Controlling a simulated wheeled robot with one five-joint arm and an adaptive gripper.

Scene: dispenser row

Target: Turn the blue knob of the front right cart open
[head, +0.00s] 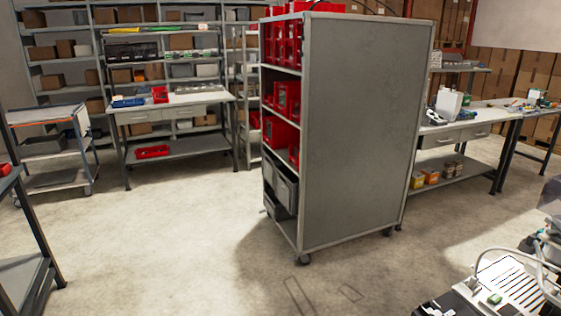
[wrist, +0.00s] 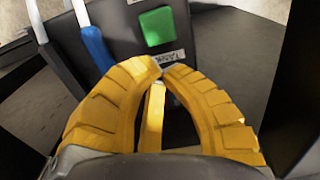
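My gripper (wrist: 161,69) shows in the wrist view with its two yellow fingers bowed and their tips together. I see nothing held between the tips. A narrow yellow strip shows between the fingers, probably part of the gripper. I cannot make out a blue knob in either view, nor a cart that I can tell to be the front right one. In the head view a tall grey wheeled rack (head: 365,130) stands in the middle, its plain side panel facing me. My gripper does not show clearly there.
Open floor (head: 180,235) lies left of the rack. A workbench with drawers (head: 175,112) stands behind, a trolley (head: 55,150) at left, another bench (head: 455,140) at right. Close beyond my fingertips are a green square (wrist: 157,27) and a blue sleeve (wrist: 97,48) on a dark box.

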